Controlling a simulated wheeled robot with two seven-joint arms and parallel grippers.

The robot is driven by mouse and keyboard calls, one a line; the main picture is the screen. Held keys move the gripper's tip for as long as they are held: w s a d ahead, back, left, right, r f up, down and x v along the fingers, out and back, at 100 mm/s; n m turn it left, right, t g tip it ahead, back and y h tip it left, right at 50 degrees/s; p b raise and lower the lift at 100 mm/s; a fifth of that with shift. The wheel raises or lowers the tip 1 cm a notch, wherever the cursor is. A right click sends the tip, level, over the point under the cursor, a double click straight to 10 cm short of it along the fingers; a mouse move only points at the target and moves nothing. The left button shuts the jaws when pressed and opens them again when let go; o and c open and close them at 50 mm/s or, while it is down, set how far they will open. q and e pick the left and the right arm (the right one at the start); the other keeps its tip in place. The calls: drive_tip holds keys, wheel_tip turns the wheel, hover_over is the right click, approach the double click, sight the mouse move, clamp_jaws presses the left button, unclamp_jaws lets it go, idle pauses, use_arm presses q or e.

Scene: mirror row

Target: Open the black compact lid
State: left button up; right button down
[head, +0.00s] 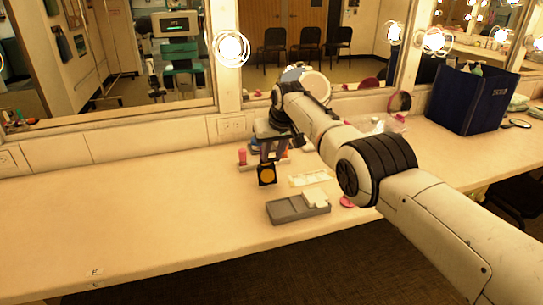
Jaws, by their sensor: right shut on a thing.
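The black compact (267,174) is a small dark square with a round golden-orange disc facing me, in the middle of the counter. I cannot tell whether the face I see is its lid or its inside. My right gripper (269,157) comes down from above, its fingertips at the compact's top edge, and is shut on it. The fingertips are small and dark, so the exact grip is hard to see. My left gripper is not in view.
A grey divided tray (298,208) sits in front, with a white block (316,198) at its right end. A pale palette (311,178) and pink disc (347,202) lie nearby. A navy bin (470,98) stands far right. The counter's left is mostly clear.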

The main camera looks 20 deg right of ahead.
drive_tip(key=shift+w, duration=0.2)
idle(0.5)
drive_tip(key=c, duration=1.4)
unclamp_jaws()
drive_tip(key=shift+c, duration=0.2)
drive_tip(key=p+v, duration=0.3)
drive_tip(key=v, duration=0.7)
drive_tip(key=shift+r+p, duration=0.2)
drive_tip(key=shift+p, duration=0.2)
